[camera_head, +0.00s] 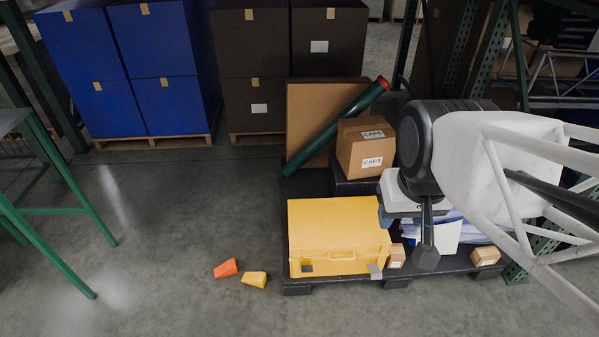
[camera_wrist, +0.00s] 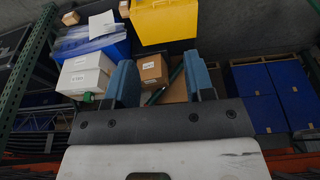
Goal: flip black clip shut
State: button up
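A yellow case (camera_head: 335,228) with a front handle lies on the black pallet in the head view. A small black clip (camera_head: 307,268) shows low on its front, left of the handle; I cannot tell its exact angle. A grey clip (camera_head: 375,271) sits near the front right corner. In the wrist view the case (camera_wrist: 165,24) is at the top edge, and the clips cannot be made out. My gripper (camera_wrist: 162,80) is open and empty, its two blue fingers well apart. In the head view it is beside the case's right side, with its fingertips partly hidden.
Cartons labelled CAPS (camera_head: 372,159) and a green tube (camera_head: 335,128) stand behind the case. Small cartons (camera_head: 396,256) (camera_head: 486,256) lie along the pallet's front. A blue tote (camera_wrist: 92,45) with papers is to the right. Orange and yellow wedges (camera_head: 226,268) lie on open floor.

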jog(key=o, duration=0.5)
jog(key=shift+w+f, duration=0.1)
jog(key=shift+w, duration=0.3)
jog(key=shift+c, duration=0.2)
jog(key=shift+o, duration=0.4)
jog(key=w+a+f, duration=0.1)
jog(key=w+f, duration=0.3)
jog(key=w, duration=0.5)
jog(key=w+a+f, duration=0.1)
jog(key=w+f, duration=0.4)
jog(key=w, duration=0.3)
jog(key=shift+w+a+f+y, duration=0.25)
jog(key=shift+w+a+y, duration=0.05)
jog(key=shift+w+a, duration=0.05)
jog(key=t, duration=0.1)
send_over(307, 270)
jog(key=d, duration=0.2)
notch_tip(307, 270, down, 41)
jog(key=s+a+f, duration=0.1)
jog(key=f, duration=1)
jog(key=s+a+f+t, duration=0.1)
jog(key=s+f, duration=0.1)
jog(key=f, duration=0.9)
jog(key=shift+s, duration=0.3)
jog(key=shift+w+f, duration=0.1)
jog(key=shift+x, duration=3.65)
